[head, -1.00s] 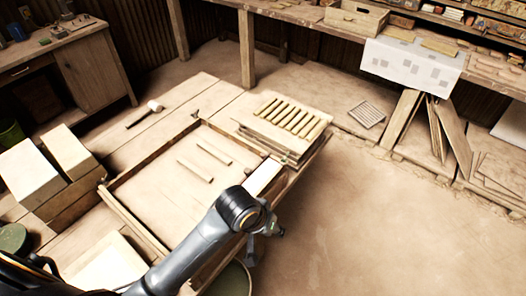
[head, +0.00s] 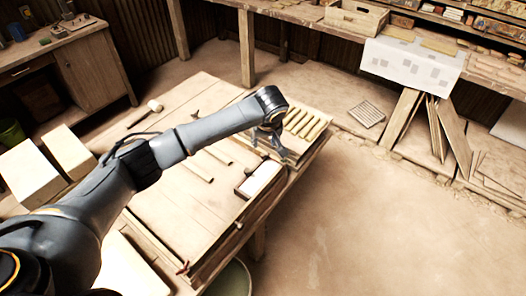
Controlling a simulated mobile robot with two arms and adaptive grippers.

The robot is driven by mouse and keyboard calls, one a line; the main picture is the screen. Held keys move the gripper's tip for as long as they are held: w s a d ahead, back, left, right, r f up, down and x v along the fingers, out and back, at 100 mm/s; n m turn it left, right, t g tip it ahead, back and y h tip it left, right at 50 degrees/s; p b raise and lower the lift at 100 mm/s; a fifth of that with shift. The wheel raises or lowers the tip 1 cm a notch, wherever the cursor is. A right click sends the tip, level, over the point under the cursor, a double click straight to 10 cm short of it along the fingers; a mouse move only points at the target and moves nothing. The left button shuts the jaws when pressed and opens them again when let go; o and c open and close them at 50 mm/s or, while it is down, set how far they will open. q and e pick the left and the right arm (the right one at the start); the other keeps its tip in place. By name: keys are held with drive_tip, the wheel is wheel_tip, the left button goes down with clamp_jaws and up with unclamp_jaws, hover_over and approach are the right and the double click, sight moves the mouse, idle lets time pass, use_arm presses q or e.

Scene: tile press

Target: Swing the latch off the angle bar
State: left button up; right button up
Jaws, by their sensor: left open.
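My left arm reaches across the worktable from the left. Its gripper (head: 268,142) hangs over the table's right end, beside the stack of boards, and is open. The fingers are small and dark here, and I see nothing held between them. A long wooden bar (head: 228,232) runs along the table's near right edge; I cannot tell whether it is the angle bar. A small reddish piece (head: 183,268) shows at its near end and may be the latch; its exact seat is too small to tell. My right gripper is not in view.
A pale block (head: 260,178) lies just below the left gripper. Yellowish strips (head: 306,124) lie on the board stack behind it. A mallet (head: 146,112) lies at the table's far left.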

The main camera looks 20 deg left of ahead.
sight(263, 154)
use_arm(q)
drive_tip(key=x, duration=1.1)
drive_tip(key=shift+d+p, duration=0.1)
drive_tip(key=shift+p, duration=0.3)
drive_tip(key=shift+c, duration=0.2)
clamp_jaws()
